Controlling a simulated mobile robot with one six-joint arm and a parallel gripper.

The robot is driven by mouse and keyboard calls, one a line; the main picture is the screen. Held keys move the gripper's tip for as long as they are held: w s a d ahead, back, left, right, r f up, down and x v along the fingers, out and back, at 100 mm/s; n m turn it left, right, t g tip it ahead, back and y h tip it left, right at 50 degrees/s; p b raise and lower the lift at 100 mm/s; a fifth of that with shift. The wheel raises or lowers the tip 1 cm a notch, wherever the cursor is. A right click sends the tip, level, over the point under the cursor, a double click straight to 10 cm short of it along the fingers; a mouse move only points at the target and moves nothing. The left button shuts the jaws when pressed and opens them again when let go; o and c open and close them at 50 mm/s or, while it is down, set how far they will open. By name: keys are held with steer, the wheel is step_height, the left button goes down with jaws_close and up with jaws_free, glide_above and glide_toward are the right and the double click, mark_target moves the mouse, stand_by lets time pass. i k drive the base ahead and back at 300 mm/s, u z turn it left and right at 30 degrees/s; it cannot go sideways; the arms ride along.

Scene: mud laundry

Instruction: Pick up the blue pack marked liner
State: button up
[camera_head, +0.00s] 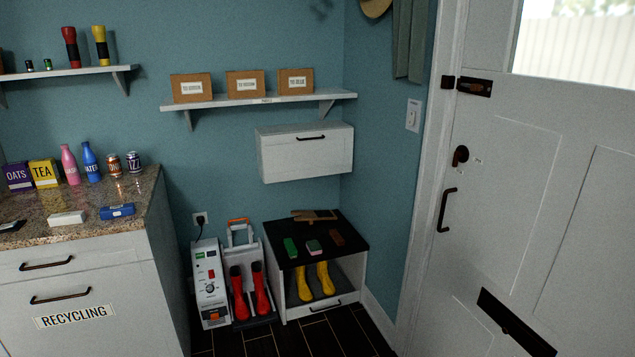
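A blue pack (117,211) lies flat on the speckled stone counter (40,222), near its front right part. Any lettering on it is too small to read. A white pack or box (67,218) lies a little to its left, apart from it. My gripper is not in view.
Behind the blue pack stand oats and tea boxes (44,173), a pink bottle (70,164), a blue bottle (90,162) and two cans (133,162). A dark object (12,227) lies at the counter's left. The white door (530,190) is at right.

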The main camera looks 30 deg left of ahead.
mark_target(123, 209)
steer(key=z, duration=0.2)
steer(key=k, duration=0.55)
steer(key=u, duration=2.3)
steer(key=i, duration=0.5)
steer(key=u, duration=0.75)
steer(key=i, duration=2.9)
steer(key=z, duration=1.05)
steer(key=i, duration=0.35)
steer(key=z, duration=0.1)
